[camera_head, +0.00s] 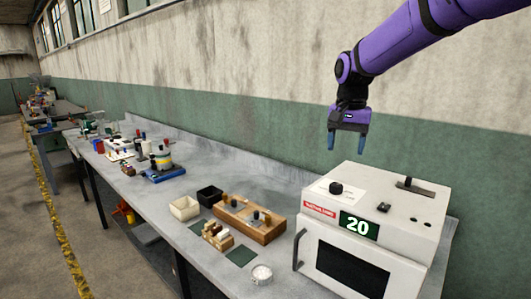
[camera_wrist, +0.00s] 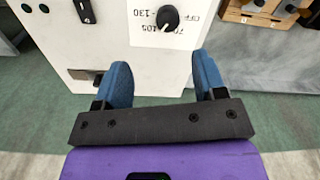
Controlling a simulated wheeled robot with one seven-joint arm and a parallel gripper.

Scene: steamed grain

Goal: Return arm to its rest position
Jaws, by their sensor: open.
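My gripper (camera_head: 347,142) hangs from my purple arm at the upper right of the head view, pointing down. Its two blue fingers are apart with nothing between them. It is above and behind the top of a white oven-like machine (camera_head: 420,226) and does not touch it. In the wrist view the open gripper (camera_wrist: 161,80) shows its blue fingers over the edge of the white machine (camera_wrist: 115,40). A black knob (camera_wrist: 168,17) with a printed label is just beyond the fingertips.
The machine shows a green "20" display (camera_head: 358,226) and stands on a long grey workbench (camera_head: 205,150). A wall stands behind the bench.

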